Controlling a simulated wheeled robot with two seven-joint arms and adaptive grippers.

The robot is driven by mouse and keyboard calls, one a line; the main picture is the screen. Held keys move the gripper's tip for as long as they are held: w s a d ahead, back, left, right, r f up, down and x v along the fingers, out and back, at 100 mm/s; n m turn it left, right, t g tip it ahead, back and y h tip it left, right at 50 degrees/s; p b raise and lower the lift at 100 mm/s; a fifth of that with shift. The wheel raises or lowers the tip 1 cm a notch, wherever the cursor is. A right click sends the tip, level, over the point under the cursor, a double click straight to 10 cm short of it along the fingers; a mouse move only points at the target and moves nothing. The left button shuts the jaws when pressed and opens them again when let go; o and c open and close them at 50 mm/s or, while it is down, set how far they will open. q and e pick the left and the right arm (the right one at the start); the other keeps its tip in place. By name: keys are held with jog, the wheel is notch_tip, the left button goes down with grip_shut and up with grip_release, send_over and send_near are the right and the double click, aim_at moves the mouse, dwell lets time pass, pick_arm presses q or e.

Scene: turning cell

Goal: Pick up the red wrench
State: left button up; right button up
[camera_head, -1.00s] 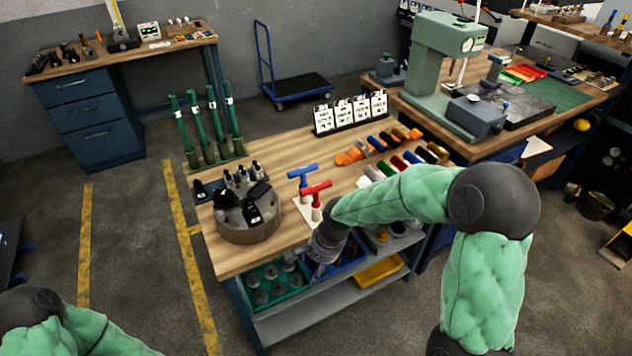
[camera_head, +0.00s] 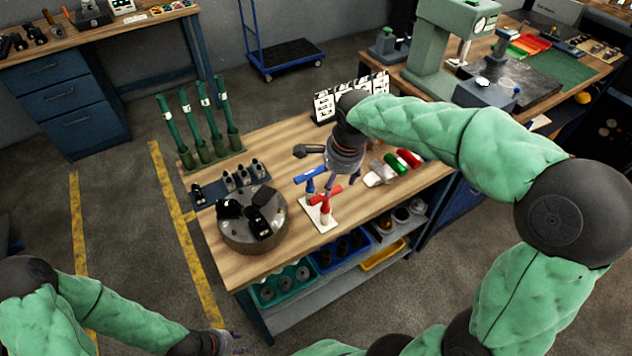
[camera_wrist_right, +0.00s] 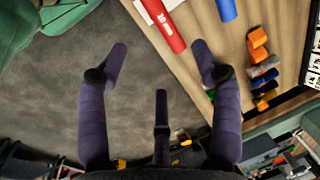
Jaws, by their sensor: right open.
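The red wrench (camera_head: 325,211) is a T-handle tool standing upright in a white stand (camera_head: 318,224) on the wooden bench. A blue T-handle wrench (camera_head: 310,174) stands just behind it. My right gripper (camera_head: 341,182) hangs above and slightly right of the red handle, open, partly covering it. In the right wrist view the red handle (camera_wrist_right: 168,24) lies at the top, beyond the open fingertips (camera_wrist_right: 159,48), with nothing between them. I cannot tell whether a finger touches it. My left gripper (camera_head: 232,344) is low at the bottom edge, away from the bench; its fingers are too small to judge.
Coloured rolls (camera_head: 394,164) lie to the right, partly behind my arm. White label cards (camera_head: 325,107) stand at the back. Blue bins (camera_head: 340,251) sit below the bench's front edge.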

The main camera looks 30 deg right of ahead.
jog(key=b, duration=0.2)
send_near(325, 208)
jog(key=w+d, duration=0.1)
jog(key=f, duration=0.1)
jog(key=f+b, duration=0.1)
jog(key=f, duration=0.1)
jog(key=w+f, duration=0.1)
jog(key=f, duration=0.1)
jog(key=shift+f, duration=0.15)
grip_shut()
